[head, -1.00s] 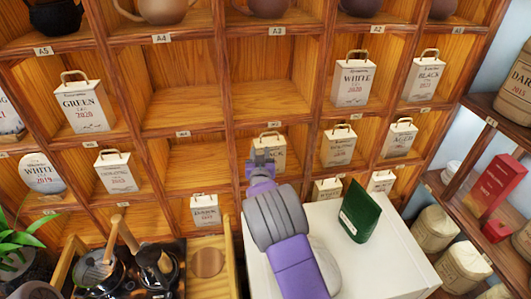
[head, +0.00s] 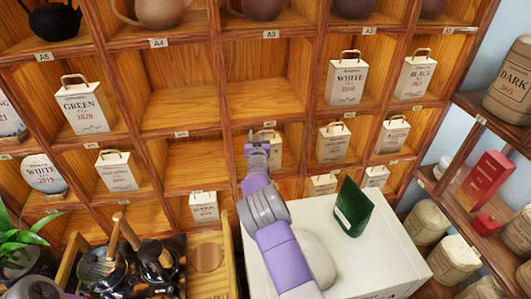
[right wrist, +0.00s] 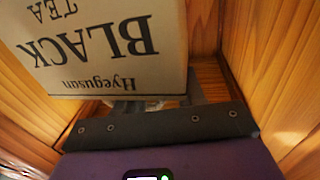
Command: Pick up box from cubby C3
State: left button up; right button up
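A pale box with a handle (head: 277,152), which stands in the cubby of the third row in the head view, is partly hidden by my right gripper. My right gripper (head: 260,138) is at the front of that cubby, at the box's upper left. In the right wrist view the box (right wrist: 115,45) shows close up and upside down, reading "Hyegusan BLACK TEA". The grey fingers (right wrist: 195,88) are near the box's top edge, mostly hidden behind it and the gripper body. I cannot tell whether they close on its handle. My left gripper is not in view.
Wooden cubby walls (right wrist: 265,50) stand close beside the box. Similar boxes, including one to the right (head: 334,144), sit in other cubbies. A white cabinet (head: 385,250) with a green packet (head: 353,208) stands below. A tea tray (head: 208,258) is at lower left.

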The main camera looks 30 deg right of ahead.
jog(key=shift+w+d, duration=0.15)
jog(key=shift+w, duration=0.15)
grip_shut()
jog(key=shift+r, duration=0.1)
dwell(1.3)
